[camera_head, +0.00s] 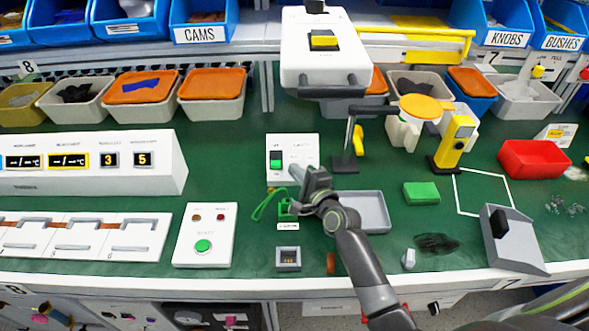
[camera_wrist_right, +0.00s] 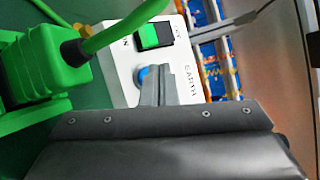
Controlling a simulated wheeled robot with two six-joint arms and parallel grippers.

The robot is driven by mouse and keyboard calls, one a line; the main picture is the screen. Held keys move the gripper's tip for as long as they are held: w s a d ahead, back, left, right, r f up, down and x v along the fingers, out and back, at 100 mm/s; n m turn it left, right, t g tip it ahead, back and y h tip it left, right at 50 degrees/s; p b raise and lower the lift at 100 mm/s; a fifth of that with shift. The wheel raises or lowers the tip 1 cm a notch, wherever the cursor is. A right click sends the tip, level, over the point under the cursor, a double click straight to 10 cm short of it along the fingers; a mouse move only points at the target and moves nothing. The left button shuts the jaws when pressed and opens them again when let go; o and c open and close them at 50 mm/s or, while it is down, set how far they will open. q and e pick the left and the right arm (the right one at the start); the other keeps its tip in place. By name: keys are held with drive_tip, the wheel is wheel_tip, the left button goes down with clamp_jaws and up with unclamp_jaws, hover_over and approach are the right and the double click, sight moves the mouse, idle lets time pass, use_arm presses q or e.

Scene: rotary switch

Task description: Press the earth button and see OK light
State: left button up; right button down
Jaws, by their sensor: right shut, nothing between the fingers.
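The white earth tester box (camera_head: 305,143) stands in the middle of the green bench; in the right wrist view it (camera_wrist_right: 118,62) carries the word EARTH. A black-and-green rectangular element (camera_head: 275,160) on its face also shows in the wrist view (camera_wrist_right: 153,35); its green part looks bright. A blue round button (camera_wrist_right: 141,77) is partly hidden behind my right gripper (camera_wrist_right: 165,70). The gripper (camera_head: 295,172) is shut and empty, its tips at the button; I cannot tell whether they press it. I cannot make out a separate OK light. My left gripper is not in view.
A green plug (camera_wrist_right: 50,60) with a green cable (camera_head: 262,205) is close to my right gripper. A black post stand (camera_head: 345,163) and grey tray (camera_head: 368,212) stand to the right. A white panel with a green button (camera_head: 203,246) is at front left.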

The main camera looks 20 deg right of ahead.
drive_tip(key=shift+d+f+b, duration=0.15)
drive_tip(key=shift+f+b, duration=0.2)
drive_tip(key=shift+f, duration=0.25)
idle(0.8)
drive_tip(key=shift+s+p, duration=0.1)
drive_tip(key=shift+p, duration=0.2)
drive_tip(key=shift+f, duration=0.1)
drive_tip(key=shift+s, duration=0.1)
drive_tip(key=s+r+p, duration=0.1)
drive_tip(key=s+a+r+p, duration=0.1)
drive_tip(key=r+p, duration=0.1)
drive_tip(key=p, duration=0.1)
drive_tip(key=shift+s+a+r, duration=0.25)
drive_tip(key=shift+s+r, duration=0.35)
drive_tip(key=shift+s, duration=0.05)
